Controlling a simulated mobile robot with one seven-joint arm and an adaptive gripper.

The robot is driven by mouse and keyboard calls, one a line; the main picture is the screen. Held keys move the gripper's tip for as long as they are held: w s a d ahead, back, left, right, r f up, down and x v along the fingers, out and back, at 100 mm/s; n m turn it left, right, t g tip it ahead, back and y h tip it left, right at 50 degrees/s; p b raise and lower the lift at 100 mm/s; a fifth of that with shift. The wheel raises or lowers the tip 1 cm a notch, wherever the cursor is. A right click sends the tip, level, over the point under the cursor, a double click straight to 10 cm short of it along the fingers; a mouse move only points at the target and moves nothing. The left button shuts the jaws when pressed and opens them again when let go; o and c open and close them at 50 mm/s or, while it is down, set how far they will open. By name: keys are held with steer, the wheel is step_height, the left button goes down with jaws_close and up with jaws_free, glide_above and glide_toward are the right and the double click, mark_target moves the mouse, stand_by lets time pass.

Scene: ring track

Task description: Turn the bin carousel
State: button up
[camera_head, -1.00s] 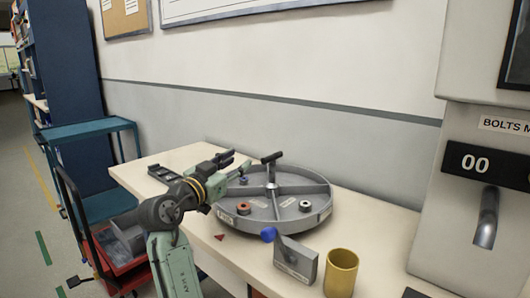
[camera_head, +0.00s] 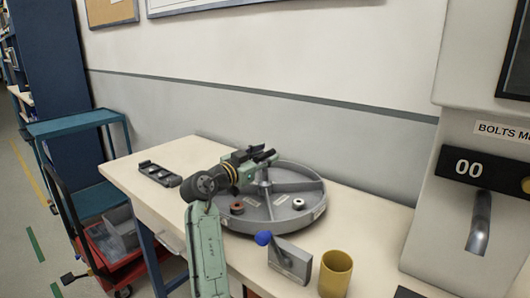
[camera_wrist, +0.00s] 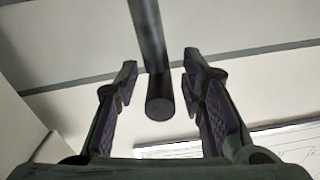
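The bin carousel (camera_head: 272,229) is a round grey tray with raised walls and spoke dividers, on the bench. A brown round part (camera_head: 237,208) and a pale ring-shaped part (camera_head: 298,203) lie in separate compartments. My gripper (camera_head: 266,156) is above the carousel's middle at the top of its central post, largely covering the dark handle there. In the wrist view my gripper (camera_wrist: 157,75) is open. A dark round bar (camera_wrist: 158,90), seemingly the handle, shows between the two fingers with a gap on each side. Whether it is fully within their reach is unclear.
A grey block (camera_head: 290,262) with a blue-knobbed lever and a yellow cup (camera_head: 336,274) stand in front of the carousel. A black tray (camera_head: 158,173) lies at the bench's left. A dispenser (camera_head: 478,170) stands at right. The wall is close behind.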

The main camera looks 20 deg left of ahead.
steer(key=shift+w, duration=0.2)
jaws_close()
stand_by(0.4)
stand_by(0.4)
